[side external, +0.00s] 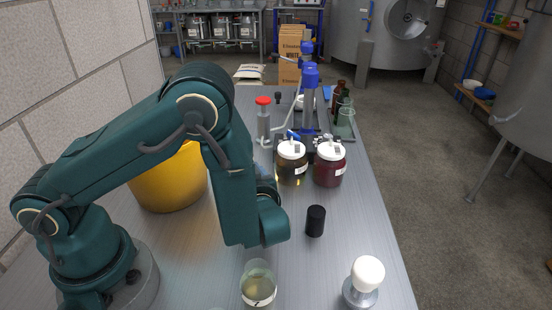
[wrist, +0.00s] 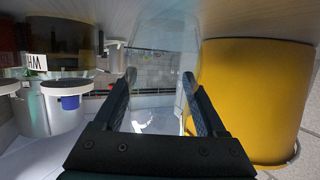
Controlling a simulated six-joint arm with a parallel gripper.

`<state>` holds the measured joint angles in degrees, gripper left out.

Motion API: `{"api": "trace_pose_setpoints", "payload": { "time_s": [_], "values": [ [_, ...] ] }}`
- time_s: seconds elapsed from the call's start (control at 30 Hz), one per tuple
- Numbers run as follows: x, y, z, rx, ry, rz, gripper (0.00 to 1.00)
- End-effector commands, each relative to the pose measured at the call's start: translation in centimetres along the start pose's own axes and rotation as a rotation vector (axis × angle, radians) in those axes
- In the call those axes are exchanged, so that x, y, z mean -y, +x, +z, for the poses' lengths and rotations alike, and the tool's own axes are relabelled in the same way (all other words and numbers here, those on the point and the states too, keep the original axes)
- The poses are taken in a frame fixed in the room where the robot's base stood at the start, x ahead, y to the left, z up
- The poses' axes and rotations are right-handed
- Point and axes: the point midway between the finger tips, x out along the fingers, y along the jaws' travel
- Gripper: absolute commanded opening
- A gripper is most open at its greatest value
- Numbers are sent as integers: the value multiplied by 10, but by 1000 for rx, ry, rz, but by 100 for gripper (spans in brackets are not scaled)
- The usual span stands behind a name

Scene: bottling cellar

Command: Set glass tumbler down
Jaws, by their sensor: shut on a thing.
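In the wrist view my gripper (wrist: 158,77) is shut on a clear glass tumbler (wrist: 164,60), with one dark finger on each side of it. The glass is see-through, so its rim and base are hard to make out. The picture is turned over, with the grey bench top (wrist: 150,15) along its upper edge. I cannot tell whether the tumbler touches the bench. In the side view my arm hides most of the gripper and tumbler.
A yellow tub (side external: 170,182) stands close by, also large at right in the wrist view (wrist: 250,95). Two white-lidded jars (side external: 291,165) (side external: 329,165), a black cylinder (side external: 315,221), a labelled glass (side external: 258,285) and a white-topped knob (side external: 366,275) stand on the bench.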

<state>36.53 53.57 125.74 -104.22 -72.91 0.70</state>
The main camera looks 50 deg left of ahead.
Motion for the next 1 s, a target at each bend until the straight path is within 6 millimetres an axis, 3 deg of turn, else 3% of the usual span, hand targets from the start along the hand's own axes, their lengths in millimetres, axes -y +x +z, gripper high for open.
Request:
{"api": "trace_pose_setpoints", "payload": {
  "time_s": [0.17, 0.2, 0.27, 0.67, 1.0],
  "values": [
    [0, 1, 2, -1, 2, 0, 14],
    [0, 1, 3, 0, 1, 0, 81],
    [0, 1, 3, 0, 1, 0, 100],
    [-1, -6, -1, 0, -2, 4, 100],
    [-2, -66, 0, 1, -2, 9, 100]
  ]
}}
